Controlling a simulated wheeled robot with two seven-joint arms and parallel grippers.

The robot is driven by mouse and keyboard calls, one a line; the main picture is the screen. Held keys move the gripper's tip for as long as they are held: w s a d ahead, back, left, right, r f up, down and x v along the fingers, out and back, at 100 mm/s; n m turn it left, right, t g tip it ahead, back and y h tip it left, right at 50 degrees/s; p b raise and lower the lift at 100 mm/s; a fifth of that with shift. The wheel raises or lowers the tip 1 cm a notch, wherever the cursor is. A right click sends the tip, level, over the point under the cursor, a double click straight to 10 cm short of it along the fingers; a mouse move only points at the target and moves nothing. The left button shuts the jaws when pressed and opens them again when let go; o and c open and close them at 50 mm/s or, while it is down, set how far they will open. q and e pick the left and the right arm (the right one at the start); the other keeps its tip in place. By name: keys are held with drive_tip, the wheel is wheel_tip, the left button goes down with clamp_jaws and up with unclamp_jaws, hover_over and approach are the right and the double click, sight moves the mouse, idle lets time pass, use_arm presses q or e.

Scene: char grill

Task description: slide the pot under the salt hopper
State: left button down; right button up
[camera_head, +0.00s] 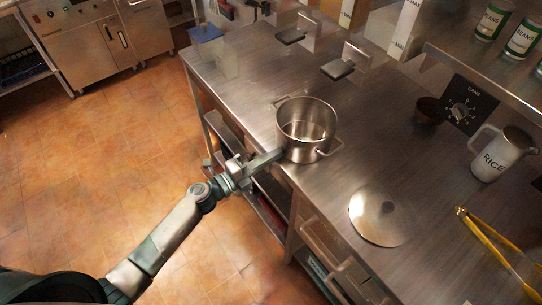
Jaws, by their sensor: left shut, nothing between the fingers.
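A steel pot (306,122) stands upright and open, without its lid, near the front edge of the steel counter (375,150). It has a loop handle on each of two opposite sides. My left gripper (278,155) is shut and empty, its tip at the pot's lower near-left side. I cannot tell whether it touches the pot. Tall pale dispensers stand at the back, one (408,25) partly lettered; the lettering is cut off, so I cannot tell which is the salt hopper. My right gripper is out of view.
Dark paddles (338,69) and (291,36) jut out beyond the pot. A round lid (379,217) lies to the pot's right. Counter between pot and paddles is clear.

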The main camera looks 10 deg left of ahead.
sight(291, 145)
use_arm(q)
drive_tip(key=x, duration=0.7)
drive_tip(key=shift+w+d+f+b, duration=0.1)
drive_tip(key=shift+w+d+b, duration=0.1)
drive_tip(key=shift+b, duration=0.1)
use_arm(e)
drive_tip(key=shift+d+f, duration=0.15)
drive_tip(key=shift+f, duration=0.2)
use_arm(q)
drive_tip(key=shift+a, duration=0.15)
